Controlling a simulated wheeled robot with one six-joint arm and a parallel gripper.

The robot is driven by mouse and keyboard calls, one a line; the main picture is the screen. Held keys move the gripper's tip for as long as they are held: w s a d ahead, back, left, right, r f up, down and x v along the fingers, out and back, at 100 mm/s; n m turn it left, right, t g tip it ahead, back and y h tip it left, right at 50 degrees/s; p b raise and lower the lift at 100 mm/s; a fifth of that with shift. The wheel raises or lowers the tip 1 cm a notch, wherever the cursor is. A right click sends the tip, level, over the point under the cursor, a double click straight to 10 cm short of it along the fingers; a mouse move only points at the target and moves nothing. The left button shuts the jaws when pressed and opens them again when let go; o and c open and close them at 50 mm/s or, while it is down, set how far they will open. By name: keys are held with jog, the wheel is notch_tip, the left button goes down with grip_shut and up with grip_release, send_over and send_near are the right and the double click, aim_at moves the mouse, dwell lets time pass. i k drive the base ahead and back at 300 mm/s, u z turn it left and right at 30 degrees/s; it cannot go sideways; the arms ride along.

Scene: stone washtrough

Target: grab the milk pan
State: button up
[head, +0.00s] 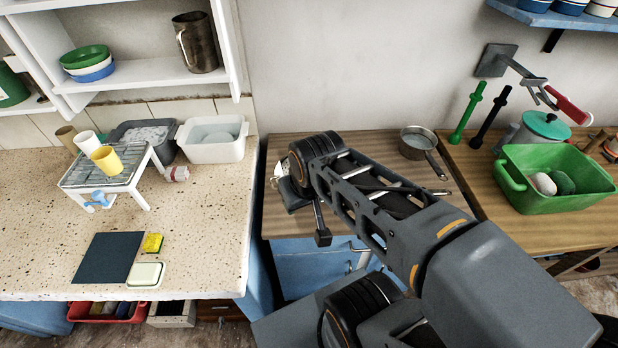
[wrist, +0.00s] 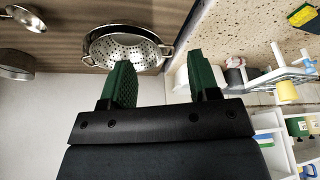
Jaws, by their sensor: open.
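The milk pan (head: 417,143) is a small grey metal saucepan with a long handle. It stands on the wooden counter near the wall, right of my arm in the head view. In the wrist view, what looks like the same pan (wrist: 15,66) is cut off at the left edge. My gripper (wrist: 162,82) is open and empty, its two green-padded fingers apart. A metal colander (wrist: 125,47) with two side handles lies just beyond the fingertips in that view. The pan is well to the left of the fingers there, apart from them.
A green tub (head: 555,205) stands right of the pan, with a teal-lidded pot (head: 544,128) behind it. A ladle-like utensil (wrist: 22,14) lies near the pan. The speckled worktop (head: 200,225) at left holds a white rack and a grey-white basin (head: 212,150).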

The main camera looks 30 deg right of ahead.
aim_at(416, 143)
jog(key=u, duration=1.05)
jog(key=k, duration=0.6)
jog(key=z, duration=1.3)
jog(key=i, duration=0.4)
jog(key=u, duration=0.1)
